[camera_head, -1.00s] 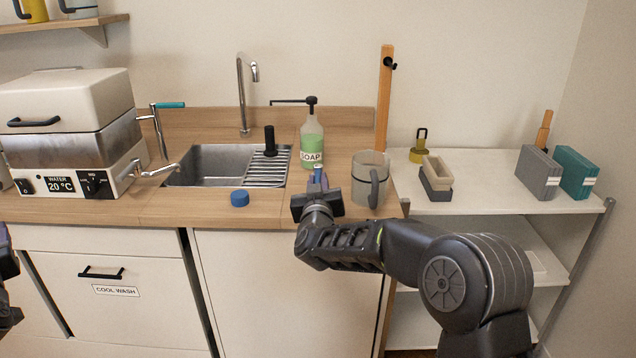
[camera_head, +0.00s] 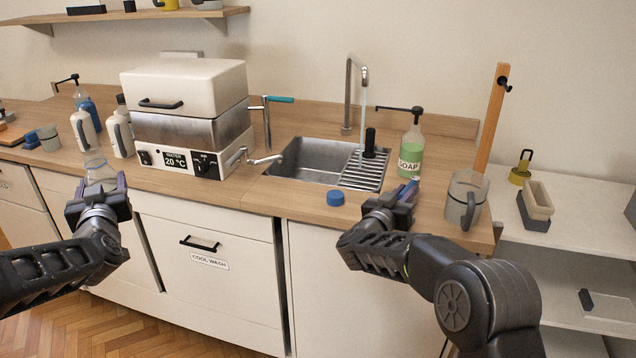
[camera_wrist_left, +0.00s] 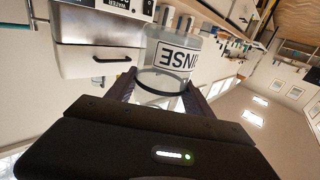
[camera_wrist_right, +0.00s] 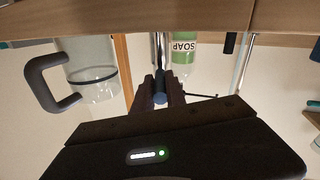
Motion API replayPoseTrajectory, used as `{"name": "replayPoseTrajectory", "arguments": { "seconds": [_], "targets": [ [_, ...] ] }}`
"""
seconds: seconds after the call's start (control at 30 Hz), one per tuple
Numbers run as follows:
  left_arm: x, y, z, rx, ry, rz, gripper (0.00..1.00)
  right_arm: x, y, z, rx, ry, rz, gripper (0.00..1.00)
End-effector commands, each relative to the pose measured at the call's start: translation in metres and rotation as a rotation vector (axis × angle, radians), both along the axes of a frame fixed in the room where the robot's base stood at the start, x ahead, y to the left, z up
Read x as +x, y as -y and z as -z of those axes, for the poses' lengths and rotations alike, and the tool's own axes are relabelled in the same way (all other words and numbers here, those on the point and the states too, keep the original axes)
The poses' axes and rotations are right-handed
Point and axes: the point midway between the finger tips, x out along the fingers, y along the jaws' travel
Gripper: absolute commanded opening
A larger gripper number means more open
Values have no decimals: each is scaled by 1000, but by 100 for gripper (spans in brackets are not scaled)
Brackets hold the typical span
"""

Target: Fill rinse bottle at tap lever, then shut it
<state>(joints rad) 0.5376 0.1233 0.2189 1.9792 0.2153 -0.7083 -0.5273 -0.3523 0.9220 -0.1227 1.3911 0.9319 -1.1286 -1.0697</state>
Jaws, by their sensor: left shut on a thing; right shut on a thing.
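My left gripper (camera_head: 97,200) is shut on a clear rinse bottle (camera_head: 99,170), left of the sink and in front of the counter. In the left wrist view the bottle (camera_wrist_left: 176,55) shows a label ending in "NSE", upside down, and a dark ring. My right gripper (camera_head: 392,205) is shut on the blue-tipped tap lever (camera_wrist_right: 160,88) at the counter's front edge, right of the sink. A thin stream runs from the tap (camera_head: 364,74) into the sink (camera_head: 308,162). A blue cap (camera_head: 335,198) lies on the counter in front of the sink.
A soap bottle (camera_head: 411,150) and a clear jug (camera_head: 467,195) stand right of the sink. A boxy water unit (camera_head: 190,115) with a crank arm stands left of it. White bottles (camera_head: 83,130) stand farther left. A white shelf (camera_head: 580,205) stands at the right.

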Motion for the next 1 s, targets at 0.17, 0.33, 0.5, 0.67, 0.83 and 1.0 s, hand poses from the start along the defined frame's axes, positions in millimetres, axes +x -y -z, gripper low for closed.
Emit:
{"name": "replayPoseTrajectory", "arguments": {
  "seconds": [0.17, 0.33, 0.5, 0.67, 0.83, 1.0],
  "targets": [
    [0, 0, -1, 1, 3, 0, 6, 0, 0, -1, 0, 3, -3, 18],
    [0, 0, -1, 1, 3, 0, 6, 0, 0, -1, 0, 3, -3, 32],
    [0, 0, -1, 1, 3, 0, 6, 0, 0, -1, 0, 2, -2, 38],
    [0, 0, -1, 1, 3, 0, 6, 0, 0, 0, 0, 2, -2, 38],
    [0, 0, 1, 1, 3, 0, 6, -8, -6, 0, 0, 2, -4, 38],
    [0, 0, 4, 1, 3, 0, 6, -29, -19, 0, 0, 1, -6, 38]
  ]
}}
